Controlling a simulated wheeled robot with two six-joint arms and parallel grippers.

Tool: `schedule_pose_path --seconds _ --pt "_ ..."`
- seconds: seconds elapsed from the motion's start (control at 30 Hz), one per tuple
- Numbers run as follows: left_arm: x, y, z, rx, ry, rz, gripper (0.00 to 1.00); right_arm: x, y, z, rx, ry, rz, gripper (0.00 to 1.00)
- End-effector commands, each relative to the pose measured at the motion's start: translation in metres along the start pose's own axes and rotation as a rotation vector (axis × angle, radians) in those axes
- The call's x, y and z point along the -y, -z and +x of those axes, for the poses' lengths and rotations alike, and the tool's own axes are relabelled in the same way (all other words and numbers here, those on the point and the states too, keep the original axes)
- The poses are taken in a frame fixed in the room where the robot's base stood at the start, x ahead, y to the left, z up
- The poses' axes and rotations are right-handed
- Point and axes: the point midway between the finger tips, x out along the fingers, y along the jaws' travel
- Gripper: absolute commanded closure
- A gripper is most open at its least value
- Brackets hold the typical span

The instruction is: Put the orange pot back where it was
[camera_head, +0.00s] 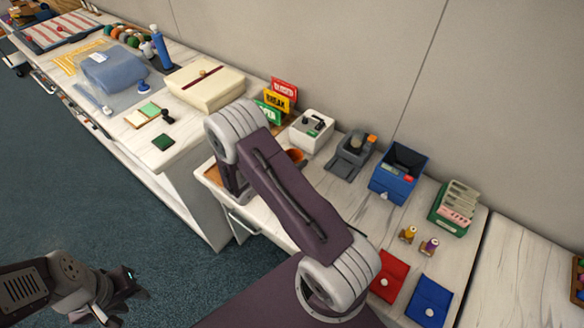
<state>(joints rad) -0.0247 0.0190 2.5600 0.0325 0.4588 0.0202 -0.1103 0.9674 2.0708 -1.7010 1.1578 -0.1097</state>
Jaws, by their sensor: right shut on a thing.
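A small orange pot (296,155) shows only in part, just past the edge of my right arm, on the white worktop near the grey-white box. My right arm crosses the middle of the view and hides much of the worktop behind it. My right gripper is hidden behind that arm, so its hold on anything does not show. My left gripper (130,306) is at the lower left, over the floor and away from the worktops. Its fingers look spread and empty.
A brown tray edge (213,174) shows left of my right arm. Behind stand signs (280,98), a white box (311,130), a grey holder (351,155), a blue bin (398,173) and a green card box (454,207). Red (390,277) and blue (428,300) pouches lie in front.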

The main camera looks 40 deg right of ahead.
Motion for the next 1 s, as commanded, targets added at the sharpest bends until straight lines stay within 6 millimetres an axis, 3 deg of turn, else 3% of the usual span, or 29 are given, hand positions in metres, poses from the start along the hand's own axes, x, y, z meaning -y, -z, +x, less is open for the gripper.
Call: schedule_pose_path --seconds 0.17,0.4,0.77,0.8,0.87,1.0 --pt "0.000 0.000 0.001 0.000 0.000 0.000 0.64 -0.003 0.006 0.001 0.000 0.001 -0.001 0.85" --pt "0.000 -0.001 0.005 0.000 0.000 0.000 0.64 -0.003 0.039 0.015 0.001 0.002 -0.001 0.85" --pt "0.000 -0.001 0.009 0.000 0.000 0.000 0.64 -0.003 0.044 0.017 0.001 0.001 0.000 0.85" --pt "0.000 -0.001 0.008 0.000 0.000 0.000 0.64 -0.003 0.043 0.017 0.000 0.001 0.000 0.40" --pt "0.000 -0.001 0.007 0.000 0.000 0.000 0.64 -0.003 0.042 0.017 0.000 0.001 0.000 0.23" --pt "0.000 -0.001 0.007 0.000 0.000 0.000 0.64 -0.003 0.042 0.017 0.000 0.001 0.000 0.23"
